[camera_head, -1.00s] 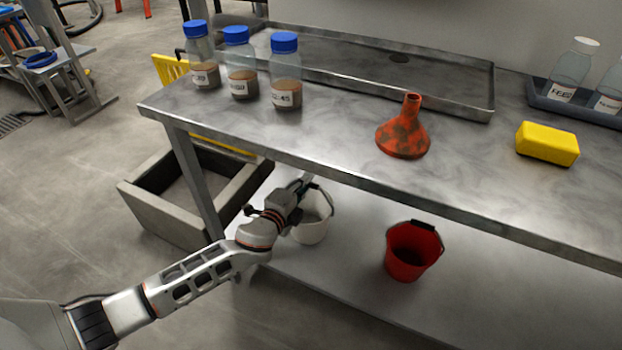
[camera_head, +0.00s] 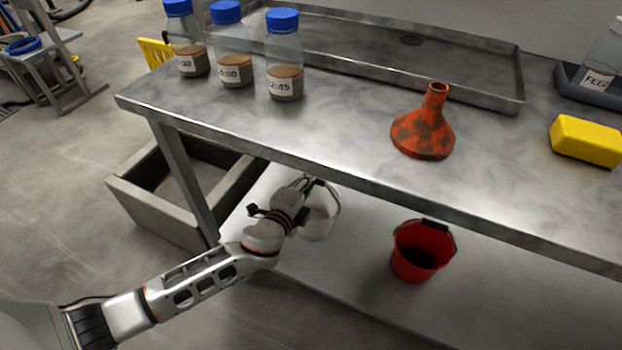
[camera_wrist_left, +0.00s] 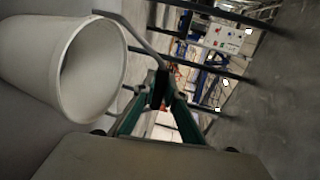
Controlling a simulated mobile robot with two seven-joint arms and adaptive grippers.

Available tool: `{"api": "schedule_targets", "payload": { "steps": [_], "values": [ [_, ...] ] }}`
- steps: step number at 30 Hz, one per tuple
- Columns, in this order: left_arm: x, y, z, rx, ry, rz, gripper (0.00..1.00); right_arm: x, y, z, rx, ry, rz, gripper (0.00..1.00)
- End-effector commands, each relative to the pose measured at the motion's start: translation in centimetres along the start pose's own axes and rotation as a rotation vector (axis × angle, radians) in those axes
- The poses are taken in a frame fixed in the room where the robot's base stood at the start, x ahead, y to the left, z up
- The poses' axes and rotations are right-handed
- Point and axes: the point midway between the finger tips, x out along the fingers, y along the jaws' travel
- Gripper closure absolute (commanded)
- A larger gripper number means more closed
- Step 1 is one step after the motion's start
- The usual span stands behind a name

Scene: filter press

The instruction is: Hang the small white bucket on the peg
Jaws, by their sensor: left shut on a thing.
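The small white bucket (camera_head: 321,214) is at the lower shelf under the table's front edge, partly covered by my arm and the tabletop. In the left wrist view the white bucket (camera_wrist_left: 92,70) lies sideways in the picture with its open mouth facing right. My left gripper (camera_head: 306,184) is at the bucket's upper rim in the head view. In the wrist view my left gripper (camera_wrist_left: 160,92) is shut on the bucket's handle (camera_wrist_left: 135,36). I cannot tell whether the bucket's base touches the shelf. No peg is recognisable in these frames, and my right gripper is out of view.
A red bucket (camera_head: 421,250) stands on the lower shelf (camera_head: 350,265) to the right. The metal tabletop edge (camera_head: 330,172) overhangs my gripper. An orange funnel (camera_head: 423,130), a yellow block (camera_head: 587,141) and blue-capped bottles (camera_head: 286,68) stand on top. A grey bin (camera_head: 150,205) is left.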

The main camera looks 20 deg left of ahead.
Motion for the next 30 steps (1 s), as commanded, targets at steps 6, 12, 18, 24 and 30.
{"api": "schedule_targets", "payload": {
  "steps": [6, 12, 18, 24, 30],
  "values": [
    [0.0, 0.4, 0.0, 0.0, 0.0, 0.002, 0.72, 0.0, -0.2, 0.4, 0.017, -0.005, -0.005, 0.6],
    [0.0, 0.4, 0.0, 0.0, 0.0, 0.002, 0.72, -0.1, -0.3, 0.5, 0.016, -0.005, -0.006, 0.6],
    [0.1, 0.5, 0.1, 0.002, 0.0, 0.003, 0.72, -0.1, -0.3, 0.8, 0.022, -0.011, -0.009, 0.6],
    [-2.3, 0.0, 0.0, -0.002, 0.001, -0.001, 0.72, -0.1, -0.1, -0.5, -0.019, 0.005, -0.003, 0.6],
    [-5.0, -0.3, -0.6, -0.002, 0.001, -0.004, 0.72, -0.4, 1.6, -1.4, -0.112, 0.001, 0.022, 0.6]
  ]
}}
